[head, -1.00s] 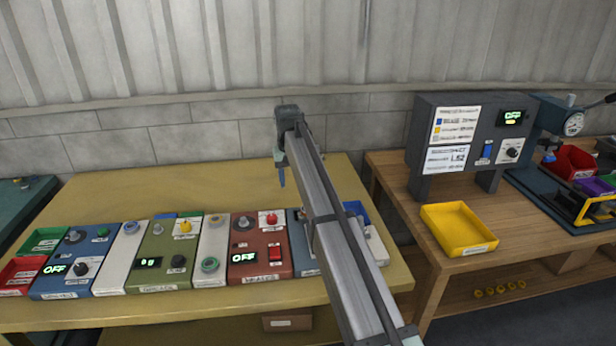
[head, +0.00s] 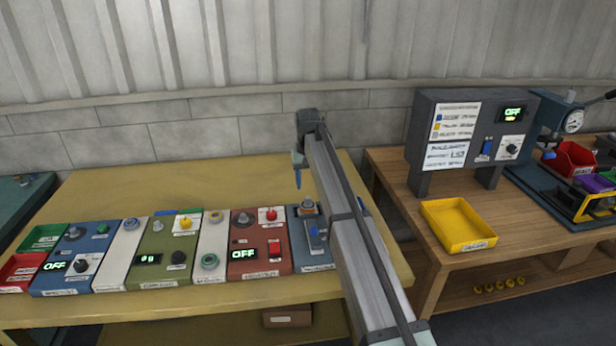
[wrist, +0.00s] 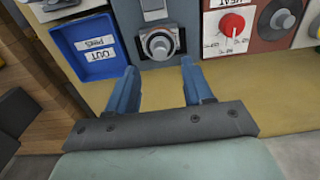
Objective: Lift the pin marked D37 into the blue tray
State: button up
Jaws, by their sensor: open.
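My gripper (wrist: 158,68) is open and empty, its two blue fingers apart in the wrist view. In the head view the gripper (head: 298,182) hangs over the bare back of the table, behind the row of panels. The blue tray (wrist: 88,70) lies left of the fingers in the wrist view, with an upside-down label reading PINS OUT. A round silver fitting (wrist: 160,45) on the rightmost blue-grey panel (head: 316,256) is just beyond the fingertips in the wrist view. I cannot make out a D37 mark, so I cannot tell which part is that pin.
A red-brown panel (head: 258,252) with a red knob (wrist: 232,25) adjoins the blue-grey one. More panels and green and red trays (head: 22,268) continue left. The table's back (head: 210,185) is clear. A yellow tray (head: 458,226) sits on the right bench.

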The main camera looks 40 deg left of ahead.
jog(key=shift+f, duration=3)
jog(key=shift+c, duration=0.3)
grip_shut()
jog(key=shift+r, duration=0.2)
jog(key=shift+r, duration=2.85)
